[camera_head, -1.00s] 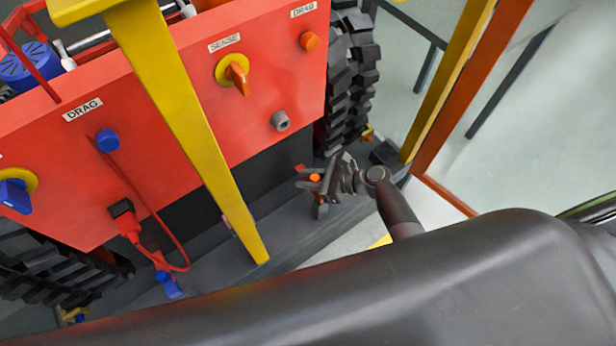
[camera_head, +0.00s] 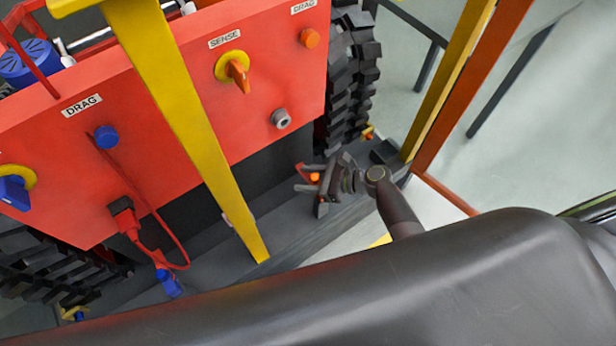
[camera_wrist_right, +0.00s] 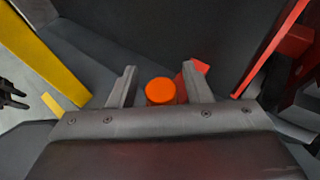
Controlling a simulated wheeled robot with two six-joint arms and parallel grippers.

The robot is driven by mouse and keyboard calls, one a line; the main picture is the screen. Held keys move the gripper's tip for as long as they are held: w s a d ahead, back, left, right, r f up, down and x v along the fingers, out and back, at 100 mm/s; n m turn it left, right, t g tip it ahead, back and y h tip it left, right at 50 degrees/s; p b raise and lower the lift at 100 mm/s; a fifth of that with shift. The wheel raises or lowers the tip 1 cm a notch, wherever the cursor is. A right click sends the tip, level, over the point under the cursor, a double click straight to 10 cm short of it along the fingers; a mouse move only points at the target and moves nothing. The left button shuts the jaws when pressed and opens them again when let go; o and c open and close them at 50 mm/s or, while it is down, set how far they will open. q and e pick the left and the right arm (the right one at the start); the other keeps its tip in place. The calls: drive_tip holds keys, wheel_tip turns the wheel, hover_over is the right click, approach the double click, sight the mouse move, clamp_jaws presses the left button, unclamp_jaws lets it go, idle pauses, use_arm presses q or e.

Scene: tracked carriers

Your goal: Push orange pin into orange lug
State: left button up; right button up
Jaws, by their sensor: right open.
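My right gripper (camera_head: 312,182) is open low beside the red carrier. The orange pin (camera_head: 314,177) shows as a small orange cap between its fingers. In the right wrist view the round orange end (camera_wrist_right: 161,91) stands between the two grey fingers, with a gap to the left finger and close to the right one. A small red piece shows behind the right finger. A small yellow bracket with an orange spot (camera_head: 368,132) sits by the right track; I cannot tell if it is the orange lug. A dark claw shape (camera_wrist_right: 12,96), possibly my left gripper, shows at the wrist view's left edge.
The red carrier panel (camera_head: 255,125) has an orange button (camera_head: 310,38), an orange knob (camera_head: 237,72) and a blue button (camera_head: 106,137) with a red cord. A yellow post (camera_head: 185,115) crosses in front. A blue pin (camera_head: 169,284) hangs low left. Black tracks flank the panel.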

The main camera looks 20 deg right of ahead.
use_arm(q)
drive_tip(key=shift+s, duration=0.1)
use_arm(e)
drive_tip(key=shift+f, duration=0.1)
drive_tip(key=shift+s+d+r, duration=0.2)
drive_tip(key=shift+s+d, duration=0.05)
drive_tip(key=shift+d, duration=0.25)
use_arm(q)
drive_tip(key=shift+r+p, duration=0.55)
drive_tip(key=shift+p, duration=0.05)
use_arm(e)
drive_tip(key=v, duration=1.6)
drive_tip(key=shift+r, duration=0.25)
